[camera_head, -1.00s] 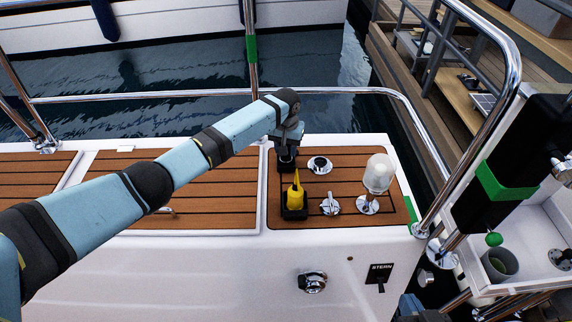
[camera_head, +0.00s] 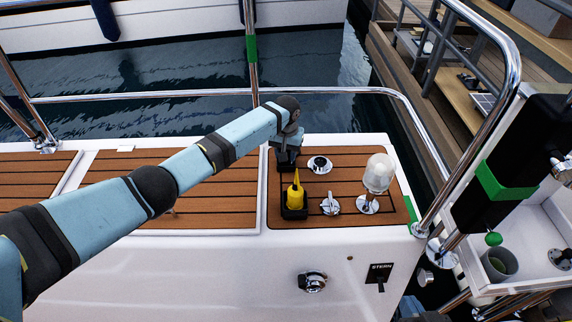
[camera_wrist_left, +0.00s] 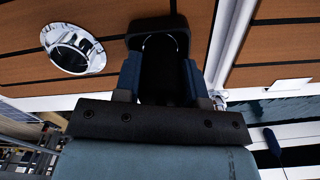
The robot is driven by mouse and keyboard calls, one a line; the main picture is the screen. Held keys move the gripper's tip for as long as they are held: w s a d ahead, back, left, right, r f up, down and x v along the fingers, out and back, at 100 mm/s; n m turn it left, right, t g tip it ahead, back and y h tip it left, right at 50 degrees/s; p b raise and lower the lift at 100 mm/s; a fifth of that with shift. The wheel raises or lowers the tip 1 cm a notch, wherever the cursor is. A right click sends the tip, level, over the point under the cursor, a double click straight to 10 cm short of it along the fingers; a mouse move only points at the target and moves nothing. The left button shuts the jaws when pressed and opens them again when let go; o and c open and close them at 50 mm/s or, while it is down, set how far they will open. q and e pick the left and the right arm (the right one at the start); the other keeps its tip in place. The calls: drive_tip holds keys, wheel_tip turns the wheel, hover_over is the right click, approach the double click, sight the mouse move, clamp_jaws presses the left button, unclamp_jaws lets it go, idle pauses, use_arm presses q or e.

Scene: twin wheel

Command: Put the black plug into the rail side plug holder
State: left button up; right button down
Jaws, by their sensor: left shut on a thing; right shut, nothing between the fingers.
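My left gripper (camera_head: 287,150) reaches in from the left and is over the rail side plug holder (camera_head: 286,166), a black square socket at the back of the small teak panel. In the left wrist view its fingers (camera_wrist_left: 160,80) are shut on the black plug (camera_wrist_left: 161,62), a dark cylinder. The plug overlaps the holder's square rim (camera_wrist_left: 150,18); whether it is inside or just above, I cannot tell. A yellow plug (camera_head: 295,194) stands upright in the nearer black holder (camera_head: 294,212). My right gripper (camera_head: 411,305) is partly visible at the bottom edge, shut and empty.
On the panel are a round chrome fitting (camera_head: 320,165), also in the left wrist view (camera_wrist_left: 72,46), a chrome switch (camera_head: 330,204) and a white lamp (camera_head: 378,175). A steel rail (camera_head: 340,91) runs behind. A green-banded black post (camera_head: 510,180) stands right.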

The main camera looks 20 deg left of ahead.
use_arm(q)
drive_tip(key=shift+f, duration=0.2)
drive_tip(key=o, duration=1.3)
drive_tip(key=shift+o, duration=0.2)
use_arm(e)
drive_tip(key=shift+a, duration=0.15)
use_arm(q)
wheel_tip(320, 180, up, 13)
drive_tip(key=p, duration=0.3)
drive_tip(key=shift+f+p, duration=0.2)
drive_tip(key=shift+p, duration=0.15)
drive_tip(key=shift+r, duration=0.65)
use_arm(e)
drive_tip(key=shift+s+d+g, duration=0.15)
drive_tip(key=shift+d+g, duration=0.15)
drive_tip(key=shift+d, duration=0.15)
